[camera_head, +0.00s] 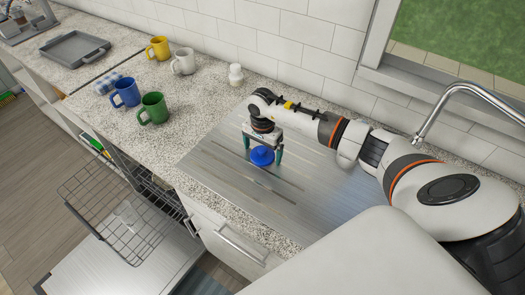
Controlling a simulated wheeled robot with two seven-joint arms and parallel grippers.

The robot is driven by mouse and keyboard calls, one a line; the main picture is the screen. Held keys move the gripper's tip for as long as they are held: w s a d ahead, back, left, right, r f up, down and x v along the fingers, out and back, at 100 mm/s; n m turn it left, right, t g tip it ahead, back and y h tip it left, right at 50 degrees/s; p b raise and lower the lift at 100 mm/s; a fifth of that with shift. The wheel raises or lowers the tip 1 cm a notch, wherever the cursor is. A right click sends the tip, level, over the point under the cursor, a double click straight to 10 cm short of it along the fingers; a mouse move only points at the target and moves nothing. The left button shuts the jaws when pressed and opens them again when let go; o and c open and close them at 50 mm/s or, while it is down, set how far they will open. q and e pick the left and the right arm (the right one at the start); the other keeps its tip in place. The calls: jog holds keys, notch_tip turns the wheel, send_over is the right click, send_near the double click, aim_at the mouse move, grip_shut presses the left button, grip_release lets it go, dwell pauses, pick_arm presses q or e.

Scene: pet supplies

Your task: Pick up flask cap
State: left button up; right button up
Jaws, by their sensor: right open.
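A round blue piece (262,157), which looks like the flask cap, sits on the ribbed metal drainboard (215,165). My right gripper (263,150) is open directly over it, with one finger on each side of the blue piece. I cannot tell whether the fingers touch it. The gripper body hides the area just behind the blue piece. My left gripper is not in view.
A small white bottle-like object (236,75) stands near the tiled wall. Yellow (158,49), white (183,62), blue (125,93) and green (153,109) mugs stand on the counter at left. A metal faucet (465,92) arches at right. A wire rack (120,215) extends below the counter.

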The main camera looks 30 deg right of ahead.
jog(key=c, duration=1.1)
jog(key=shift+o, duration=0.2)
